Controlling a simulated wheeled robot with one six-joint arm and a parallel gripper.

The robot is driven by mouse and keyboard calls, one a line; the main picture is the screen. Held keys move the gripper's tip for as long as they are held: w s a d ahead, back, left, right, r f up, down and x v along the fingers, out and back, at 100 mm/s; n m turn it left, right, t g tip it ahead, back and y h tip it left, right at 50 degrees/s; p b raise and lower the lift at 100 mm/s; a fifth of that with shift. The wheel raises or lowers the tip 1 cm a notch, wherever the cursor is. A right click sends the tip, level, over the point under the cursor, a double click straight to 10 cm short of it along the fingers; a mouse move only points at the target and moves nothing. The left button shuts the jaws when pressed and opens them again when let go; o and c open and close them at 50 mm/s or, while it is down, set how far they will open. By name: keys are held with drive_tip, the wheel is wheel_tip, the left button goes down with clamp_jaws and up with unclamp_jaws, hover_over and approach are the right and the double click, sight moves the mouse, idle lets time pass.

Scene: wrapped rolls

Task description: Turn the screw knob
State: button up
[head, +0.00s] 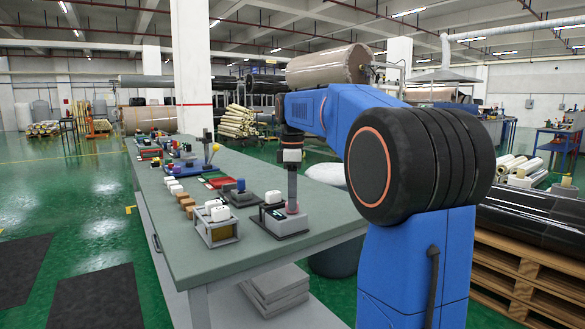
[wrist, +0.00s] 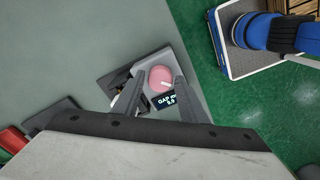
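The screw knob (wrist: 160,78) is a round pink-red knob with a white mark, on top of a grey device (wrist: 147,72) with a small dark display (wrist: 168,102). In the head view the device (head: 288,225) sits near the table's front right edge, and the knob (head: 291,209) is partly hidden by my gripper. My gripper (wrist: 159,77) points down over the device. Its two fingers are apart, one on each side of the knob, with a small gap seen at each side. Nothing is held. The exact fingertip height is hard to tell.
The green-grey table (head: 240,260) bears a frame with white blocks (head: 217,223) just left of the device, and a grey box with a blue knob (head: 240,190) behind. Several other small things stand farther back. The table's near corner is clear.

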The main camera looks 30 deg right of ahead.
wheel_tip(320, 180, up, 16)
idle(0.5)
drive_tip(key=shift+r, duration=0.1)
drive_tip(key=s+a+f+m+t, duration=0.2)
drive_tip(key=s+a+f+m, duration=0.4)
drive_tip(key=s+a+f, duration=0.65)
drive_tip(key=s+a+f+m+t, duration=0.1)
drive_tip(key=s+f+m, duration=0.1)
drive_tip(key=s+f, duration=0.6)
drive_tip(key=s+a+f+m+t, duration=0.1)
drive_tip(key=s+a+f+m, duration=0.1)
drive_tip(key=s+f, duration=0.7)
wheel_tip(320, 180, down, 7)
drive_tip(key=shift+a+f+m+t, duration=0.25)
drive_tip(key=shift+m+t, duration=0.15)
drive_tip(key=shift+m, duration=0.3)
drive_tip(key=shift+s+r, duration=0.1)
